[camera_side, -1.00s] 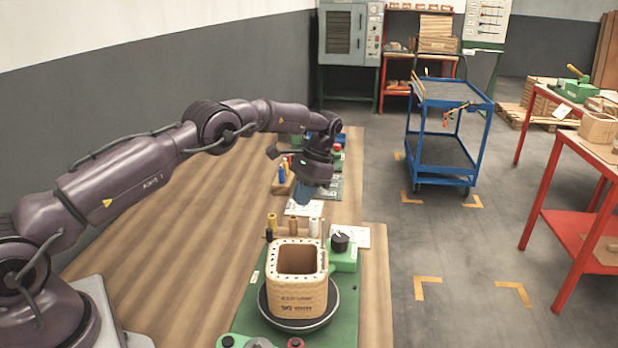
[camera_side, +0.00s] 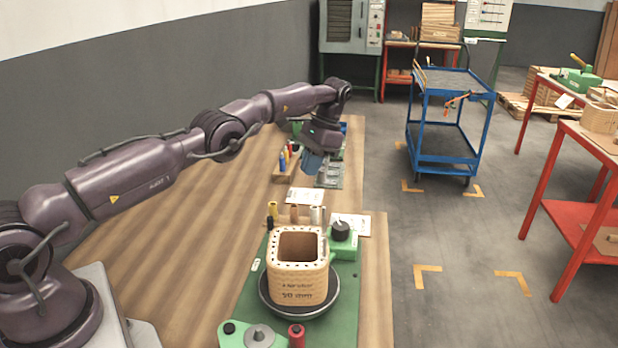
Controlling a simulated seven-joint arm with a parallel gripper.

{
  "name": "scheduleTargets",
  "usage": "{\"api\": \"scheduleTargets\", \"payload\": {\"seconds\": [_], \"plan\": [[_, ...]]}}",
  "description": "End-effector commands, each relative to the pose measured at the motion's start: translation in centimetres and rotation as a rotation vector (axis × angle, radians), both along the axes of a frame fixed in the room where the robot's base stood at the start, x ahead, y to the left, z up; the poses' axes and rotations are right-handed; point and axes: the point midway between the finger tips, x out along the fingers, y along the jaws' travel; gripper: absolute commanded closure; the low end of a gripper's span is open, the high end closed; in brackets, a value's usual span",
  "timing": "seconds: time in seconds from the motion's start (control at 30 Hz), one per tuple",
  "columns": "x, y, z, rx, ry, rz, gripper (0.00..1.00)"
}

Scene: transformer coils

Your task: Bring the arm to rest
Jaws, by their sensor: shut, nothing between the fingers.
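My gripper (camera_side: 311,162) has blue-grey fingers and points down over the far part of the wooden bench. It is shut and empty, above and beyond the coil fixture and apart from everything on the bench. My arm reaches from the lower left, bent at the wrist. A tan square coil former (camera_side: 299,264) with a hollow middle and a ring of holes stands upright on a dark round turntable (camera_side: 318,309).
The turntable sits on a green base plate (camera_side: 345,295) with a black-knobbed green unit (camera_side: 343,240). Several small spools (camera_side: 294,213) and white paper sheets (camera_side: 304,196) lie behind it. A blue cart (camera_side: 443,140) and red tables (camera_side: 565,210) stand beyond on the floor.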

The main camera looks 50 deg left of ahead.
Motion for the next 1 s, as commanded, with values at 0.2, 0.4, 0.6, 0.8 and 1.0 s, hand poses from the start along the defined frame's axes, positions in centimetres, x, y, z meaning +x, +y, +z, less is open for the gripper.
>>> {"api": "scheduleTargets", "payload": {"seconds": [0.2,0.4,0.6,0.8,1.0], "plan": [[-0.1,0.2,-3.5,0.020,-0.023,0.064,1.00],[-1.3,-0.9,-0.7,0.029,-0.093,0.125,1.00],[-4.5,-3.2,4.9,0.028,-0.205,0.166,1.00],[-9.7,-6.1,10.2,0.020,-0.325,0.187,1.00],[-16.2,-8.8,13.9,0.005,-0.447,0.192,1.00]]}}
